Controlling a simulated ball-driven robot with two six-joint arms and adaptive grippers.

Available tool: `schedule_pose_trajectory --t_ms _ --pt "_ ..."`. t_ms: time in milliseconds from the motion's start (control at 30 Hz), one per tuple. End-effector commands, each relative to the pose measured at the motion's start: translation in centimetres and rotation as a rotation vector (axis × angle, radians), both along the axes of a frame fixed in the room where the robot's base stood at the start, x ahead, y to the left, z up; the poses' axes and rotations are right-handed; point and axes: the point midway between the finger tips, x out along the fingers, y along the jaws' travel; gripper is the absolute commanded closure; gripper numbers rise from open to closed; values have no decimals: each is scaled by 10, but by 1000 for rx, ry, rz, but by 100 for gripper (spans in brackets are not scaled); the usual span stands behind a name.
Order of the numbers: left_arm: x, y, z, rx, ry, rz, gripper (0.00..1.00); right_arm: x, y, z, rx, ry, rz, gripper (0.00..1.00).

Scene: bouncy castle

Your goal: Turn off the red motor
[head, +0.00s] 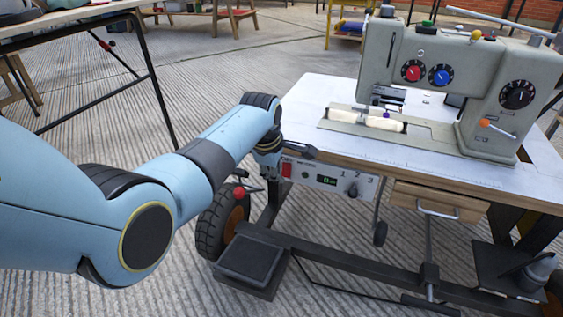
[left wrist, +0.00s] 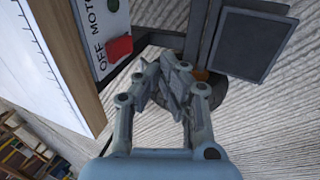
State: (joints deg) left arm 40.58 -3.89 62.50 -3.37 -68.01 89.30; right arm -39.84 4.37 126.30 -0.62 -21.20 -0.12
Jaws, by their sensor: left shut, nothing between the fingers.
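The red motor switch (head: 287,169) is on the white control panel (head: 325,180) under the front edge of the sewing table. In the left wrist view the red button (left wrist: 119,48) stands out from the panel beside the printed word OFF, with a green part (left wrist: 113,5) above it. My left gripper (head: 300,151) is at the table edge, close to the switch, and partly hidden by its own wrist. In the left wrist view its fingers (left wrist: 174,78) are together and empty, just right of the red button; I cannot tell if they touch it. My right gripper is not in view.
The sewing machine (head: 475,80) stands on the white tabletop (head: 315,105), whose wooden edge is beside my gripper. A foot pedal (head: 252,260) and a wheel (head: 222,220) are below. A red-knobbed lever (head: 239,192) is left of the panel.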

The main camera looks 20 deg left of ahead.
Motion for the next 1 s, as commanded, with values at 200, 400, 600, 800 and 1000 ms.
schedule_pose_trajectory --t_ms 200,400,600,800,1000 --pt "-2 -1 67 -2 -18 1 100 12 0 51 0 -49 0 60" --pt "-8 -1 92 -2 -14 1 100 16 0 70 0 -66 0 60" --pt "-10 -1 97 -2 -9 1 100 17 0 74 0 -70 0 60" --pt "-11 -1 96 -2 -9 1 100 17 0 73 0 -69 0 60" --pt "-10 -1 96 -2 -9 1 100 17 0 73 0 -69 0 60"
